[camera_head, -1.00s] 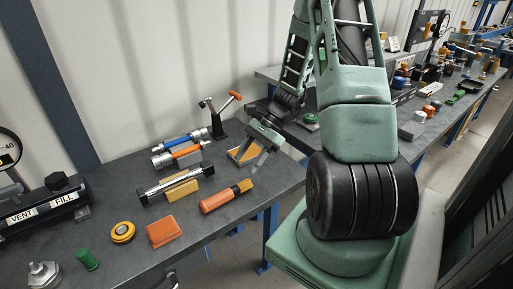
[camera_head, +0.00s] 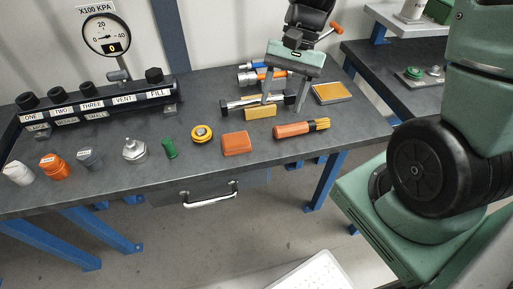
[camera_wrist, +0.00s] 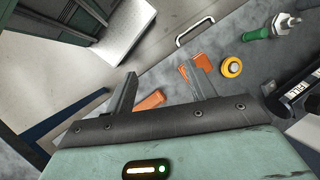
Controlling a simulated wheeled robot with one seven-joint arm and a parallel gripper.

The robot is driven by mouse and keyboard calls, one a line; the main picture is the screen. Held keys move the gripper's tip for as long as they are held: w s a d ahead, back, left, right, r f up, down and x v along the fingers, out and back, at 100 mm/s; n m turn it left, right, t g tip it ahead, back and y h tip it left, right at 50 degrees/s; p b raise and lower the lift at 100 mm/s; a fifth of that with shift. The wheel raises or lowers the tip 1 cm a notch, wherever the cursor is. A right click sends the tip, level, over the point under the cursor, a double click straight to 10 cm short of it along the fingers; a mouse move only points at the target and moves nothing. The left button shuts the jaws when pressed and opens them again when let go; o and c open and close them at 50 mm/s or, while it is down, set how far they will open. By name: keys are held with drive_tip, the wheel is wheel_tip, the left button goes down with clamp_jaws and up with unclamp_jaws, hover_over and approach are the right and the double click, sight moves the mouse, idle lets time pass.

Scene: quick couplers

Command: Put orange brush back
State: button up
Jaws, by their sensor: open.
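The orange brush (camera_head: 295,130), with yellow bristles at its right end, lies on the dark workbench (camera_head: 200,104) near its front edge. In the wrist view, part of the brush (camera_wrist: 150,101) shows beyond and between my fingers, with the rest hidden behind the gripper. My gripper (camera_head: 283,104) is open and empty, fingers pointing down. In the head view it appears behind the brush, over the silver bar and its yellow block (camera_head: 260,113). The fingers (camera_wrist: 163,78) do not appear to touch the brush.
A yellow-topped plate (camera_head: 332,93) lies right. Blue-and-orange tools (camera_head: 248,75) lie behind. A gauge manifold (camera_head: 100,100) stands at the left back.

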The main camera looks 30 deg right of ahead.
drive_tip(key=s+a+r+n+t+h, duration=0.2)
drive_tip(key=s+a+r+n+h, duration=0.1)
drive_tip(key=s+a+n, duration=1)
drive_tip(key=shift+a+r+n+h, duration=0.35)
drive_tip(key=shift+a+n+h, duration=0.2)
drive_tip(key=shift+n, duration=0.45)
